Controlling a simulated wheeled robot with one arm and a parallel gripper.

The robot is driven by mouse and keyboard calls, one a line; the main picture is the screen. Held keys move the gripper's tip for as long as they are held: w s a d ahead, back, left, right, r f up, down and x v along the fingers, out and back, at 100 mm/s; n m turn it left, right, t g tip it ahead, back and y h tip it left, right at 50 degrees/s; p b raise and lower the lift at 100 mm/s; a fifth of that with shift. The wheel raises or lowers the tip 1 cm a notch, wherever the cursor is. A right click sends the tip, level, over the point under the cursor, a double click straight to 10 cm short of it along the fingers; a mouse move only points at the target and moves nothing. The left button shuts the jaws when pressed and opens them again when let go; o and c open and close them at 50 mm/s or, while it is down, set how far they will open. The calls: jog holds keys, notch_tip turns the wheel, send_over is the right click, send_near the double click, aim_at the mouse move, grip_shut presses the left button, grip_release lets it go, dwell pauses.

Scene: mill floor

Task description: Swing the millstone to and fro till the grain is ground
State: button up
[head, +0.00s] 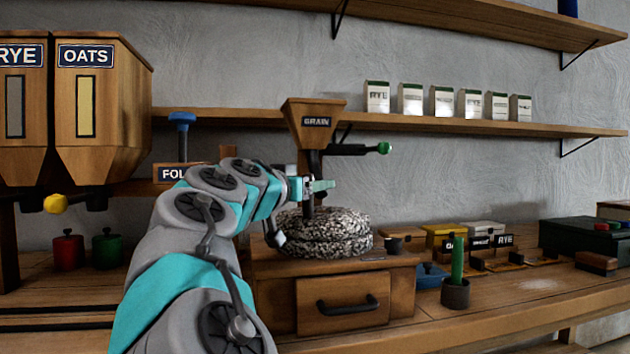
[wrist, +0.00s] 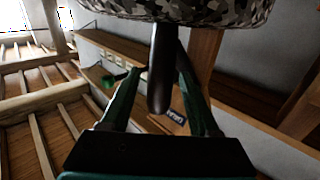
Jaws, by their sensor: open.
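The millstone (head: 335,238) is a pair of stacked, speckled black-and-white round stones on a wooden cabinet (head: 400,290). A dark upright handle (head: 308,206) rises from its top. My gripper (head: 318,187) is at the handle's upper part, reaching in from the left. In the wrist view, which is upside down, the millstone (wrist: 205,10) is at the top and the handle (wrist: 161,75) stands between my two parted fingers. The fingers are open on either side of it; I cannot tell if either touches. The ground grain is not visible; the drawer (head: 345,304) is shut.
A wooden hopper labelled GRAIN (head: 315,115) hangs just above the millstone, close to my gripper. A dark arm with a green knob (head: 384,148) sticks out to its right. The bench right of the cabinet holds a green candle-like stick (head: 457,258) in a cup and several small boxes.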

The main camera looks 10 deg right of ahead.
jog(key=shift+w+d, duration=0.45)
jog(key=shift+d, duration=0.05)
jog(key=shift+c, duration=0.4)
grip_shut()
dwell(0.7)
